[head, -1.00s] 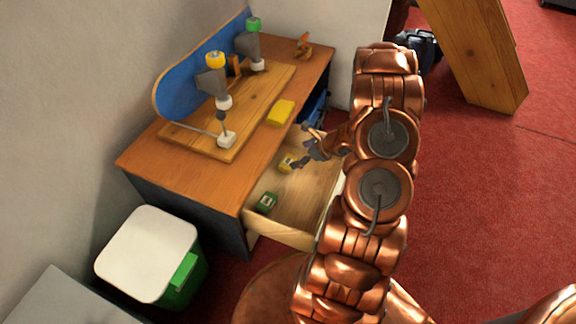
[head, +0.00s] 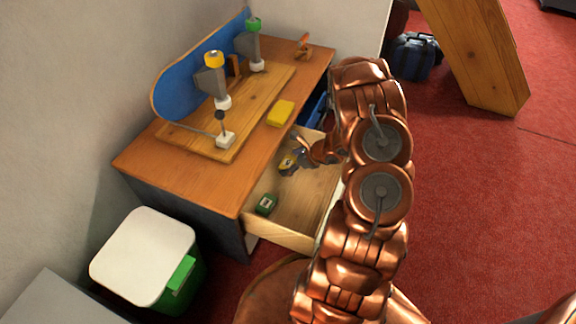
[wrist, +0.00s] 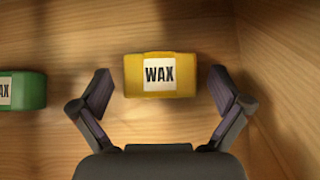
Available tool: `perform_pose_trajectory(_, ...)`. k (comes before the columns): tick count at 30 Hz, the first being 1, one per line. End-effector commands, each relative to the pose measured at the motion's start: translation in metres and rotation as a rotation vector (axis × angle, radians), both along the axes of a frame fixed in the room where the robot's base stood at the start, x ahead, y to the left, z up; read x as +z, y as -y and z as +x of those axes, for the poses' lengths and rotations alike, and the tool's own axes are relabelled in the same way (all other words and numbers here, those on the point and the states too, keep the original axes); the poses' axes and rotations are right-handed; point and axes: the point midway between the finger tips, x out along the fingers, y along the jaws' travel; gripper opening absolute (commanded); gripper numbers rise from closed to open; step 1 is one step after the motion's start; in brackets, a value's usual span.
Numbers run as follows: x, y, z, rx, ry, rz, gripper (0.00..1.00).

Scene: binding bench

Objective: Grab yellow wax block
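The yellow wax block (wrist: 185,75) lies on the wooden drawer floor, its white WAX label facing the wrist camera. In the head view the yellow wax block (head: 287,163) is partly hidden by my fingers. My gripper (wrist: 162,88) is open, with one finger to the left and one to the right of the block and a gap on each side. In the head view my gripper (head: 294,161) is down inside the open drawer (head: 285,236).
The drawer walls surround my gripper; one wall shows at the right of the wrist view. A wooden desk (head: 180,175) above holds a clamp stand and a yellow block (head: 281,113). A green bin with a white lid (head: 143,257) stands at left.

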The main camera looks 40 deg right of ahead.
Motion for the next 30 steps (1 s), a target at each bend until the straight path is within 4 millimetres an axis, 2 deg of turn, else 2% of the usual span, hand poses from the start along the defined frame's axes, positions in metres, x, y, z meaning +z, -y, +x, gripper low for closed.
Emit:
perform_pose_trajectory(2, -0.0001, -0.0001, -0.0001, 0.0, 0.0, 0.0, 0.93)
perform_pose_trajectory(17, -0.0001, -0.0001, -0.0002, 0.001, 0.0, 0.001, 0.41)
perform_pose_trajectory(30, 0.0053, -0.0032, -0.0022, -0.001, 0.0, 0.001, 0.41)
